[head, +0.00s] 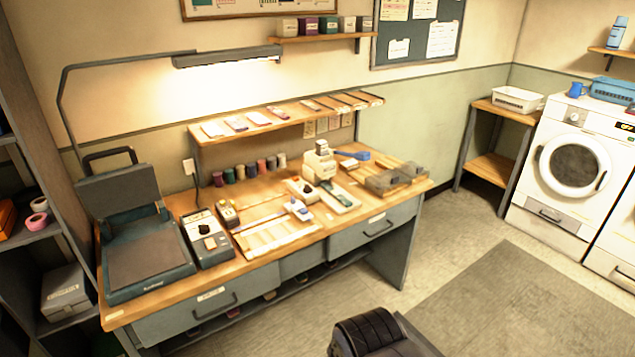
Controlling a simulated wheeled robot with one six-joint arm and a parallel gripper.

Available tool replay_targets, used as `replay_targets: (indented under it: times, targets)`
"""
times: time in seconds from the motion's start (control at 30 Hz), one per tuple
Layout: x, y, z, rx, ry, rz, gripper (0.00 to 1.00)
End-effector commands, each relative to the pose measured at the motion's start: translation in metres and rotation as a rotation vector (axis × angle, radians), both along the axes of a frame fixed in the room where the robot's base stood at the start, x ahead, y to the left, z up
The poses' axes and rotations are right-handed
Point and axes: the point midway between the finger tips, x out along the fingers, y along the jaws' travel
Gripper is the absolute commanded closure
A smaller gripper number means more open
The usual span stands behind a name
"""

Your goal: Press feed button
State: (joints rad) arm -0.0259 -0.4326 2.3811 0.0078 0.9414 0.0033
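A workbench (165,301) stands against the wall in the head view. On its left part is a small grey and black machine (206,238) with a dark top panel and small light controls. A cream-coloured machine (319,163) stands further right on a pale base. I cannot make out any label reading feed, so I cannot tell which control is the feed button. My gripper does not show; a dark rounded part at the bottom edge seems to be mine.
A large heat press (147,255) with a raised lid fills the bench's left end. A lamp (228,56) and a raised shelf (290,117) overhang the bench. Floor (455,235) is open between bench and washing machine (573,165).

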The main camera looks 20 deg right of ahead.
Motion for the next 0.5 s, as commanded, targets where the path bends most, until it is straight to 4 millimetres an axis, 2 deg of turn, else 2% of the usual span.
replay_targets:
  times: [0.07,0.37,0.5]
  targets:
    - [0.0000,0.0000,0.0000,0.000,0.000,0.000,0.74]
    - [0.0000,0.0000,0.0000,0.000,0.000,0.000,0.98]
    - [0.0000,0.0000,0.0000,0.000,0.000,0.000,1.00]
